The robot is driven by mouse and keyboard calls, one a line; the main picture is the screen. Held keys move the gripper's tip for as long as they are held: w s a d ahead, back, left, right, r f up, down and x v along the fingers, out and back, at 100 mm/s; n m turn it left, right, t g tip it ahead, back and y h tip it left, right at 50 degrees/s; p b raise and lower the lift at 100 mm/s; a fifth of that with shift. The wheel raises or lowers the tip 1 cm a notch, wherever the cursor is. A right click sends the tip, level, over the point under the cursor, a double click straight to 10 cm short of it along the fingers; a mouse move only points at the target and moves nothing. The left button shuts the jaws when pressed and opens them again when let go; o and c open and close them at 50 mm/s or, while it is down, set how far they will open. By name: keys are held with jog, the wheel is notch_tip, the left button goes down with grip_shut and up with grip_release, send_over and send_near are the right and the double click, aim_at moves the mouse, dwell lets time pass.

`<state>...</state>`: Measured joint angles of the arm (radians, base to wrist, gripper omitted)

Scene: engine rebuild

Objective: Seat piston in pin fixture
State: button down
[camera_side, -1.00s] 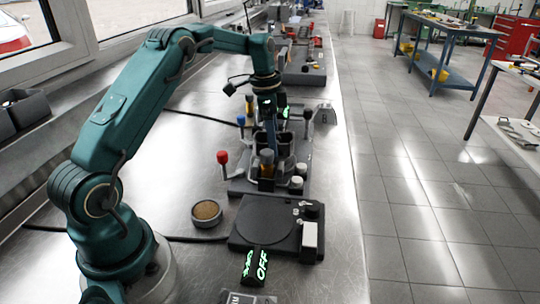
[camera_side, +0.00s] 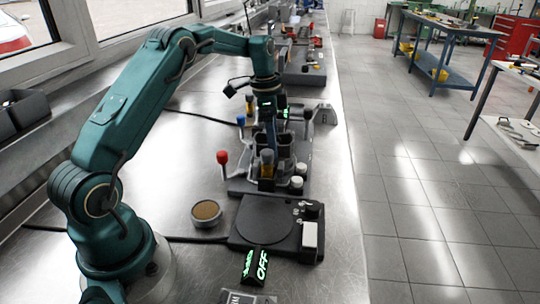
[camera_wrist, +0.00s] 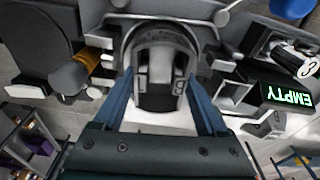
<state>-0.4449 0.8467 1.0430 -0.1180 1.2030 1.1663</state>
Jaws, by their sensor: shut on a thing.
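My gripper (camera_wrist: 165,105) points down over the pin fixture (camera_side: 240,181), which stands on the bench in the middle of the side view. In the wrist view its two blue fingers stand on either side of a dark grey piston (camera_wrist: 155,75) and are shut on it. The piston sits within a rounded light metal part of the fixture in that view. Whether it rests fully on its seat cannot be told. In the side view the fingers and piston are small and partly hidden by the fixture's posts.
A flat black unit with a round plate (camera_side: 265,218) lies in front of the fixture. A small round dish (camera_side: 206,212) stands to its left. A red-knobbed lever (camera_side: 223,158) rises at the fixture's left. A lit "EMPTY" sign (camera_wrist: 288,95) shows in the wrist view.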

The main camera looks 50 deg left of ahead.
jog(key=shift+f, duration=0.65)
dwell(0.5)
dwell(0.4)
grip_release()
dwell(0.4)
jog(key=shift+r, duration=3.1)
